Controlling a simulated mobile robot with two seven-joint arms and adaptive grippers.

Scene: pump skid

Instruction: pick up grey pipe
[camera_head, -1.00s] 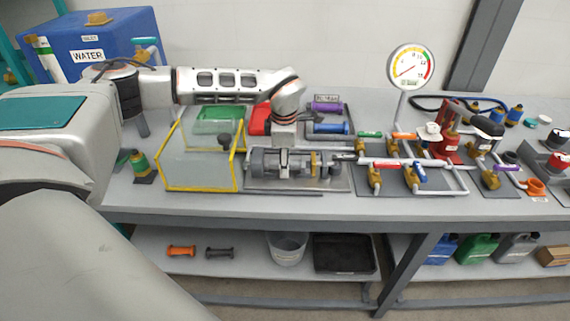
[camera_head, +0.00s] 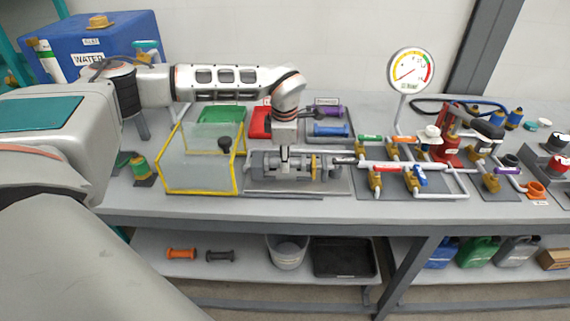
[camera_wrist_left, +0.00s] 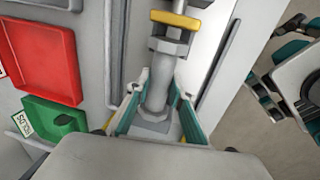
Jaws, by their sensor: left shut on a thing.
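The grey pipe (camera_wrist_left: 158,85) shows in the left wrist view as a short tube with hex-shaped ends. It lies between the two teal-lined fingers of my left gripper (camera_wrist_left: 155,112), which is shut on it. In the head view my left gripper (camera_head: 284,165) points down onto the pump assembly on the bench, and its fingers hide part of the pipe there. I cannot tell whether the pipe is clear of its neighbours. A yellow ring (camera_wrist_left: 175,19) sits just beyond its far end.
A yellow-framed clear guard (camera_head: 200,190) stands just left of the pump. A red tray (camera_wrist_left: 42,58) and a green tray (camera_wrist_left: 52,118) lie behind. White piping with valves (camera_head: 415,181) and a gauge (camera_head: 411,69) stand at right. The bench's front strip is clear.

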